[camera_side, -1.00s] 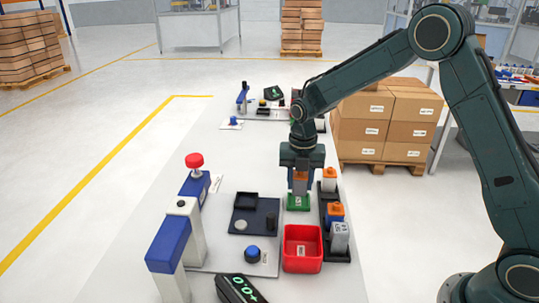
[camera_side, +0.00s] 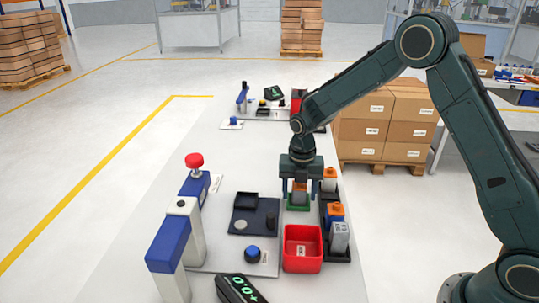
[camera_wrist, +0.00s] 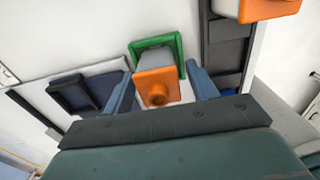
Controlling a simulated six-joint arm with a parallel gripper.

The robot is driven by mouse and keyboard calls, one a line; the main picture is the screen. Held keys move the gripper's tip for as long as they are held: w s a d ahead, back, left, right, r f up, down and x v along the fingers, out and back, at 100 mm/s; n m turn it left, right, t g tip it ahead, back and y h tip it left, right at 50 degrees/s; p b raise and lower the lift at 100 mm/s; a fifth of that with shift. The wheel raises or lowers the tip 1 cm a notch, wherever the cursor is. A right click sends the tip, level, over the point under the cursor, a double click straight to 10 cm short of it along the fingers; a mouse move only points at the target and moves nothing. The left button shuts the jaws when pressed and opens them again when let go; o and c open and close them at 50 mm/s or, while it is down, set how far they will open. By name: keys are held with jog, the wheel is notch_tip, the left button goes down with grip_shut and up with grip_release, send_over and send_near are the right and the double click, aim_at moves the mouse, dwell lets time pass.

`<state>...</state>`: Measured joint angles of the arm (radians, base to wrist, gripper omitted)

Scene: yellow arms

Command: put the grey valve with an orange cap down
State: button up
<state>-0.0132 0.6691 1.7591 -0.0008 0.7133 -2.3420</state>
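The grey valve with an orange cap (camera_side: 299,194) stands upright in the green tray (camera_side: 298,208), between the fingers of my gripper (camera_side: 299,186). The wrist view shows the orange cap of the valve (camera_wrist: 157,87) facing the camera, its grey body and the green tray (camera_wrist: 178,40) beyond it. My gripper (camera_wrist: 161,86) is open, one finger on each side of the valve, with a thin gap beside the cap. The tray hides the foot of the valve.
A black rack (camera_side: 325,209) with other valves stands close on the right. A red bin (camera_side: 303,262) is in front. A dark fixture (camera_side: 254,227) is to the left, with blue-and-white posts (camera_side: 171,245) beyond it.

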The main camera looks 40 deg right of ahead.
notch_tip(320, 180, up, 12)
jog(key=shift+r, duration=0.1)
dwell(0.9)
jog(key=shift+r, duration=0.1)
dwell(0.4)
